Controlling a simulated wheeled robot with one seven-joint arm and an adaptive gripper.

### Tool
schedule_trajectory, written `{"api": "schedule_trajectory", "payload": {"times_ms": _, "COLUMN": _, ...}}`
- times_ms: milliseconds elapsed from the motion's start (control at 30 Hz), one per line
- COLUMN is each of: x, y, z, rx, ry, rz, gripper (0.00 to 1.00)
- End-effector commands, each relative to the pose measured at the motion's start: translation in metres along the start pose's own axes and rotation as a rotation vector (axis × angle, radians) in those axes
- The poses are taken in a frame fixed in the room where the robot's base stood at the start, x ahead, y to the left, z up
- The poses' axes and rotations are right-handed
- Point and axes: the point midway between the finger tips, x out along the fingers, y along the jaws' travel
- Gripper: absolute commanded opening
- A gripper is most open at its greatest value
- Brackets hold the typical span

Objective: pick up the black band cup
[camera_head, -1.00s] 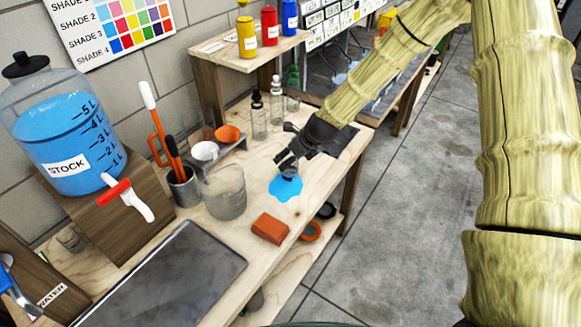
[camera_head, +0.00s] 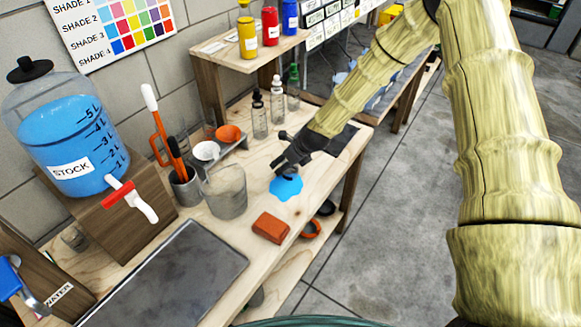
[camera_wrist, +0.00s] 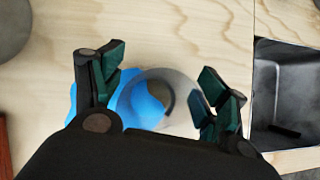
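A clear round cup (camera_wrist: 181,82) with a dark arc inside its outline, which looks like the black band cup, shows between my fingers in the wrist view. It stands at the edge of a blue puddle (camera_wrist: 143,104) on the wooden bench. My gripper (camera_wrist: 160,82) is open, with one finger on each side of the cup. The left finger is apart from it; the right one is close, and contact is unclear. In the head view my gripper (camera_head: 281,168) is low over the blue puddle (camera_head: 287,188) and largely hides the cup.
A larger clear beaker (camera_head: 226,192) stands left of my gripper, and an orange-red block (camera_head: 270,228) lies in front. Dropper bottles (camera_head: 260,118) stand behind. A dark tray (camera_wrist: 285,95) is at right in the wrist view. Rings (camera_head: 311,229) show on the lower shelf.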

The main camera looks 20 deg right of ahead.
Motion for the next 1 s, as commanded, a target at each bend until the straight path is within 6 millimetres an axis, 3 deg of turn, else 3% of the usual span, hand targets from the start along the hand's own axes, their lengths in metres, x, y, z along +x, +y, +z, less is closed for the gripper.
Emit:
{"api": "schedule_trajectory", "payload": {"times_ms": 33, "x": 0.000, "y": 0.000, "z": 0.000, "rx": 0.000, "ry": 0.000, "rz": 0.000, "gripper": 0.60}}
{"api": "schedule_trajectory", "payload": {"times_ms": 200, "x": 0.000, "y": 0.000, "z": 0.000, "rx": 0.000, "ry": 0.000, "rz": 0.000, "gripper": 0.32}}
{"api": "schedule_trajectory", "payload": {"times_ms": 667, "x": -0.004, "y": 0.000, "z": 0.003, "rx": 0.000, "ry": -0.001, "rz": 0.000, "gripper": 0.32}}
{"api": "schedule_trajectory", "payload": {"times_ms": 1000, "x": -0.026, "y": 0.000, "z": 0.018, "rx": 0.000, "ry": -0.002, "rz": 0.000, "gripper": 0.32}}
